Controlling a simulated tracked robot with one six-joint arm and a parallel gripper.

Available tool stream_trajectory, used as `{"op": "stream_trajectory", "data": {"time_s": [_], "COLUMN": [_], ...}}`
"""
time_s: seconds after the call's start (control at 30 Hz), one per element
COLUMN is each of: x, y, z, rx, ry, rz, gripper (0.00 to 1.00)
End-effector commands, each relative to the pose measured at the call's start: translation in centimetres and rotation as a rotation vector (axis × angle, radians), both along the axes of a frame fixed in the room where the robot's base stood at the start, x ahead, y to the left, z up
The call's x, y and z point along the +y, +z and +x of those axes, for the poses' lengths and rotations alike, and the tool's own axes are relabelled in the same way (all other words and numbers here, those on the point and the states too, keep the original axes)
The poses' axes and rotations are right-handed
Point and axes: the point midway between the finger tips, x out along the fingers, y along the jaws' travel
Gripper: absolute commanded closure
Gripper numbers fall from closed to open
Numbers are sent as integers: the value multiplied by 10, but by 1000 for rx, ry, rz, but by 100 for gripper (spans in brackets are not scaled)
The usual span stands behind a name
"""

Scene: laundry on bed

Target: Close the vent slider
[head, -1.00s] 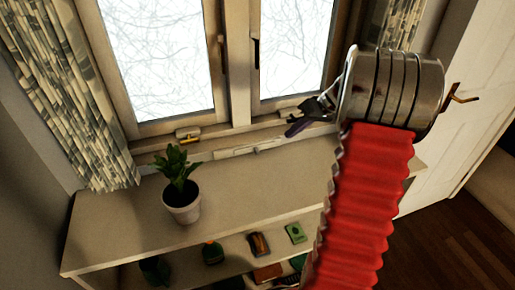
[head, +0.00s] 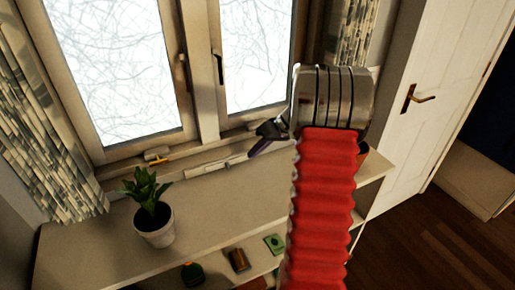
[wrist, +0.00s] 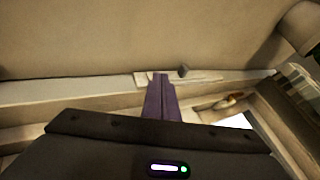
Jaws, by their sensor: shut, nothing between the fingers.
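The vent slider is a pale narrow strip (head: 215,166) along the base of the window frame, with a small knob on it. In the wrist view the strip (wrist: 205,77) lies beyond the fingertips, and a small dark knob (wrist: 183,70) stands up from it just right of them. My gripper (head: 255,151) has dark purple fingers, shut and empty, near the right end of the strip. The shut fingers (wrist: 161,79) overlap part of the strip in the wrist view. I cannot tell whether they touch it.
A potted plant (head: 153,222) stands on the shelf top left of the strip. A window latch (head: 158,157) is on the lower frame, and a latch also shows in the wrist view (wrist: 229,102). Small items sit on the lower shelf. A white door (head: 440,105) is at right.

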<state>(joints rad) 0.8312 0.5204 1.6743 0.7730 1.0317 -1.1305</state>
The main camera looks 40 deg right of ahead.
Motion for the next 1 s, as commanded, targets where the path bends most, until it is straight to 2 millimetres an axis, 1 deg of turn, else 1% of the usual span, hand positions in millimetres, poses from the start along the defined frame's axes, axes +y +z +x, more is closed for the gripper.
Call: {"op": "stream_trajectory", "data": {"time_s": [0.03, 0.3, 0.37, 0.5, 0.6, 0.73, 1.0], "x": [3, 18, 28, 45, 51, 55, 54], "y": [-7, -41, -37, -37, -38, -38, -38], "z": [4, 23, 26, 29, 31, 31, 31], "rx": [2, 3, 0, 0, 0, 1, 1], "ry": [2, 1, 2, 1, 0, -1, -2], "rz": [2, 1, -1, 0, -1, 0, 0], "gripper": [100, 100, 100, 100, 100, 100, 100]}}
